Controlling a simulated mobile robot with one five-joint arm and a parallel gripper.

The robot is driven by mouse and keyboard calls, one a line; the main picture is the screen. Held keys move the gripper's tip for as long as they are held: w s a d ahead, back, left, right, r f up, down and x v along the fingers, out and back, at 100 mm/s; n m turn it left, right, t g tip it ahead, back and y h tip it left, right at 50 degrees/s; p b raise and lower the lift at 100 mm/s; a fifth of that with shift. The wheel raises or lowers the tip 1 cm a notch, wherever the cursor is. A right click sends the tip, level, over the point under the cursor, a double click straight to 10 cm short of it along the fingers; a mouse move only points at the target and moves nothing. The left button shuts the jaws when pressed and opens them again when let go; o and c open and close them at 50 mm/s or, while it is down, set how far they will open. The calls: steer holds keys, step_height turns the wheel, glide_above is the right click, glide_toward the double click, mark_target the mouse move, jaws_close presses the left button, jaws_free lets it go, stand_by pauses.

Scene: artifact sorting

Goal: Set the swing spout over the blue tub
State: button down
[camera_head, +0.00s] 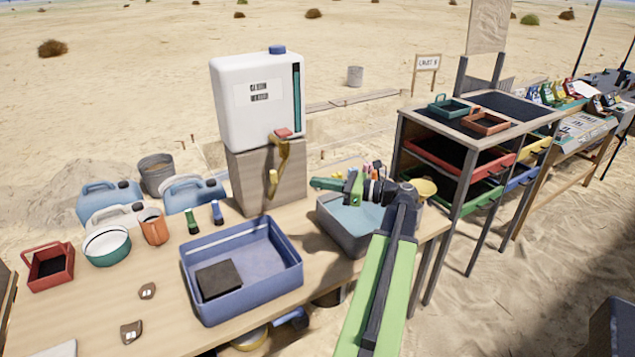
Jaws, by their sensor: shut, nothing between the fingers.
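A white water tank (258,103) with a blue cap stands on a block on the table. Its brass swing spout (279,163), with a red handle on top, sticks out in front and bends down. Its lower end shows near the back right corner of the blue tub (242,299); I cannot tell whether it is above the tub. The tub holds a dark square block (218,280). My gripper (316,184) is shut and empty, to the right of the spout and apart from it, above the grey basin's left edge. My arm hides part of that basin.
The grey basin (348,243) with bluish contents stands right of the tub. Jugs (108,199), a green bowl (107,246), an orange mug (153,227) and a red tray (48,267) stand left. A drawer rack (470,127) stands right. Two small shards lie in front.

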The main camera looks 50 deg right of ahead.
mark_target(278, 173)
steer(key=x, duration=1)
steer(key=shift+w+a+f, duration=0.1)
